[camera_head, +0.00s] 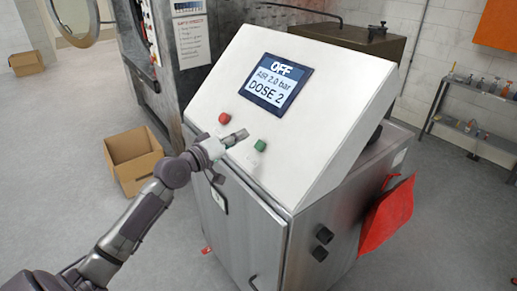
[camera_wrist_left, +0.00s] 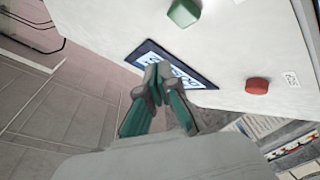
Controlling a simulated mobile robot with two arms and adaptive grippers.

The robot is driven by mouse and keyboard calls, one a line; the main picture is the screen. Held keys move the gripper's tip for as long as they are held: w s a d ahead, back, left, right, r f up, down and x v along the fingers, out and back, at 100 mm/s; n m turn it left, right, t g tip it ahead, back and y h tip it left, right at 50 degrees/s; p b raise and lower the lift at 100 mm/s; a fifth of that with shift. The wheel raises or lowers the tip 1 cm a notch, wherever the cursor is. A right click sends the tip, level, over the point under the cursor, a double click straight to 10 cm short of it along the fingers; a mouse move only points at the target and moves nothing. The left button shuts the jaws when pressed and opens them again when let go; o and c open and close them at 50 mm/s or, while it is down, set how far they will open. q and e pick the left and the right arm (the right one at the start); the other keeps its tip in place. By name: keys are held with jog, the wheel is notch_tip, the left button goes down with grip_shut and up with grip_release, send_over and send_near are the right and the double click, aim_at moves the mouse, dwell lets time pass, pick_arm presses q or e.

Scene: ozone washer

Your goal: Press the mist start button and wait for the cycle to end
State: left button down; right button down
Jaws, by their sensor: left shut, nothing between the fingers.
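The control console (camera_head: 229,80) has a sloped white face with a screen (camera_head: 276,82) that reads OFF, AIR 2.0 bar, DOSE 2. A red button (camera_head: 225,118) and a green button (camera_head: 260,146) sit below the screen. My left gripper (camera_head: 243,134) is shut and empty, in front of the panel between the two buttons. In the left wrist view the shut fingertips (camera_wrist_left: 157,75) overlap the screen (camera_wrist_left: 170,62), with the green button (camera_wrist_left: 184,12) above and the red button (camera_wrist_left: 257,86) to the right. I cannot tell whether the fingers touch the panel. My right gripper is not in view.
An open cardboard box (camera_head: 133,158) stands on the floor left of the console. A steel machine with an open round door (camera_head: 75,17) is behind it. A shelf (camera_head: 470,125) with bottles stands far right.

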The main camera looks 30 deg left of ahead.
aim_at(260, 140)
pick_arm(q)
jog(key=shift+w+d+f+b, duration=0.3)
jog(key=shift+w+f+b, duration=0.15)
jog(key=shift+w+f, duration=0.35)
jog(key=shift+w+d+f+b, duration=0.3)
jog(key=shift+w+f+b, duration=0.1)
jog(key=shift+w+f, duration=0.35)
jog(key=shift+f, duration=0.1)
jog(key=shift+w+d+f, duration=0.15)
jog(key=shift+w+f, duration=0.05)
jog(key=shift+f, duration=0.05)
dwell(0.4)
jog(key=shift+w+d+f+b, duration=0.15)
jog(key=shift+w+f+b, duration=0.2)
jog(key=shift+b, duration=0.25)
dwell(0.6)
jog(key=shift+s, duration=0.1)
jog(key=shift+s+a+r+p, duration=0.25)
jog(key=shift+s+r+p, duration=0.3)
jog(key=shift+r, duration=0.1)
